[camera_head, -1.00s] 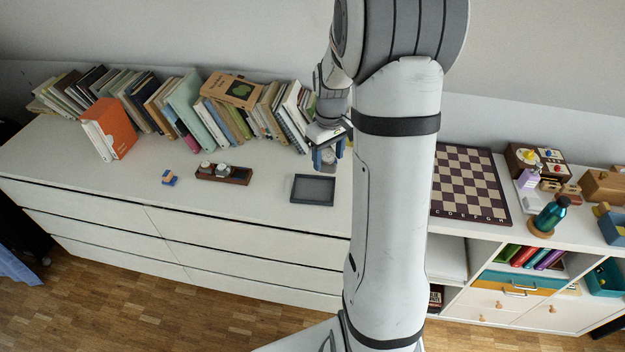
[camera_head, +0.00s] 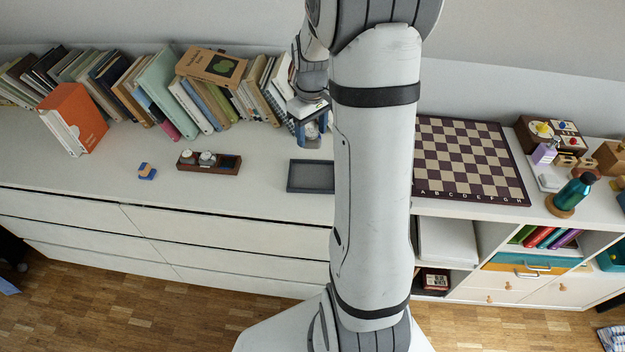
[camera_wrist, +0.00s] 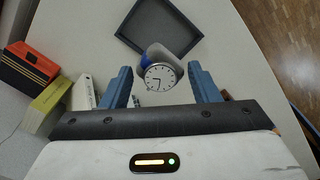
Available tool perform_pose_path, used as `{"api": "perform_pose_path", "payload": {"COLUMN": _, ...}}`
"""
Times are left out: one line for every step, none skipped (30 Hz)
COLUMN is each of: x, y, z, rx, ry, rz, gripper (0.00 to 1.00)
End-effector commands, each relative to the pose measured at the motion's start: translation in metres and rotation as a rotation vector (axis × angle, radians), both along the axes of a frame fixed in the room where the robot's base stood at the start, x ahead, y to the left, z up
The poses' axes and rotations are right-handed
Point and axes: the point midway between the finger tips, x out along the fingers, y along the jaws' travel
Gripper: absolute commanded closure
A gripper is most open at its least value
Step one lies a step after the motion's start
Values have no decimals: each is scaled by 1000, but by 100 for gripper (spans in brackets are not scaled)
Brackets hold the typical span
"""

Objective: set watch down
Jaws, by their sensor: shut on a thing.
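The watch (camera_wrist: 160,77) has a round white dial with dark hands and sits on a pale cushion between the fingers in the wrist view. My gripper (camera_wrist: 162,84) has blue fingers and is shut on it. In the head view my gripper (camera_head: 309,136) is above the dresser top, behind the dark grey tray (camera_head: 309,178). The watch shows only as a small pale shape there. The tray is empty where visible and also shows at the top of the wrist view (camera_wrist: 168,22), beyond the watch. My arm hides the tray's right side in the head view.
A brown watch box (camera_head: 227,165) with two round items on cushions and a small blue-and-wood object (camera_head: 148,171) lie left of the tray. A row of books (camera_head: 156,85) stands along the back. A chessboard (camera_head: 470,160) lies right of my arm.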

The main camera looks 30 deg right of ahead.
Motion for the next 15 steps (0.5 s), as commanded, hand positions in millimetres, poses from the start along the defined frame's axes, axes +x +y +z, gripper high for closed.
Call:
{"api": "perform_pose_path", "payload": {"x": 0, "y": -1, "z": -12, "rx": 0, "ry": 0, "rz": -2, "gripper": 68}}
{"api": "perform_pose_path", "payload": {"x": 0, "y": -1, "z": -15, "rx": 0, "ry": 0, "rz": -2, "gripper": 68}}
{"api": "perform_pose_path", "payload": {"x": 0, "y": -1, "z": -18, "rx": 0, "ry": 0, "rz": -3, "gripper": 68}}
{"api": "perform_pose_path", "payload": {"x": 0, "y": -1, "z": -20, "rx": 0, "ry": 0, "rz": -4, "gripper": 68}}
{"api": "perform_pose_path", "payload": {"x": -1, "y": -2, "z": -23, "rx": 0, "ry": 0, "rz": -4, "gripper": 68}}
{"api": "perform_pose_path", "payload": {"x": -1, "y": -2, "z": -26, "rx": 0, "ry": 0, "rz": -5, "gripper": 68}}
{"api": "perform_pose_path", "payload": {"x": -1, "y": -2, "z": -27, "rx": 0, "ry": 0, "rz": -5, "gripper": 68}}
{"api": "perform_pose_path", "payload": {"x": -1, "y": -2, "z": -28, "rx": 0, "ry": 0, "rz": -6, "gripper": 68}}
{"api": "perform_pose_path", "payload": {"x": -1, "y": -2, "z": -31, "rx": 1, "ry": 1, "rz": -6, "gripper": 68}}
{"api": "perform_pose_path", "payload": {"x": -1, "y": -2, "z": -34, "rx": 0, "ry": 2, "rz": -6, "gripper": 68}}
{"api": "perform_pose_path", "payload": {"x": -1, "y": -2, "z": -38, "rx": 1, "ry": 3, "rz": -6, "gripper": 68}}
{"api": "perform_pose_path", "payload": {"x": -1, "y": -3, "z": -44, "rx": 1, "ry": 3, "rz": -7, "gripper": 68}}
{"api": "perform_pose_path", "payload": {"x": -2, "y": -3, "z": -50, "rx": 2, "ry": 5, "rz": -7, "gripper": 68}}
{"api": "perform_pose_path", "payload": {"x": -2, "y": -3, "z": -56, "rx": 2, "ry": 5, "rz": -7, "gripper": 68}}
{"api": "perform_pose_path", "payload": {"x": -2, "y": -3, "z": -64, "rx": 2, "ry": 5, "rz": -7, "gripper": 68}}
